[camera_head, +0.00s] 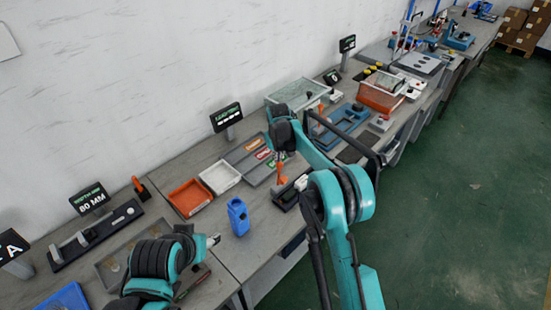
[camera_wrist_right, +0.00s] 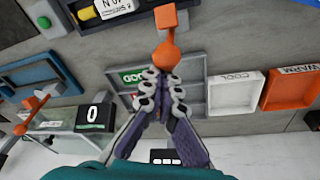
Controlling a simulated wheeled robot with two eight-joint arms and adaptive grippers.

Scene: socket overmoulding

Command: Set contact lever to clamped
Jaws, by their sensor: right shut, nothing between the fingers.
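The contact lever is most likely the orange lever (camera_head: 281,179) on a dark fixture (camera_head: 288,196) near the bench's front edge. In the right wrist view the orange lever (camera_wrist_right: 166,54) shows a rounded knob and a square end, just beyond my fingertips. My right gripper (camera_head: 279,157) is shut and empty, pointing down right beside the lever; whether they touch I cannot tell. It also shows in the right wrist view (camera_wrist_right: 163,85), fingertips together. My left gripper (camera_head: 213,240) is low at the left, apart from the lever; its fingers are too small to read.
A grey sorting tray (camera_head: 259,176), a white bin (camera_head: 220,177) and an orange bin (camera_head: 189,197) lie left of the lever. A blue object (camera_head: 238,216) stands near the front edge. A blue fixture (camera_head: 349,119) lies to the right, behind my right arm.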

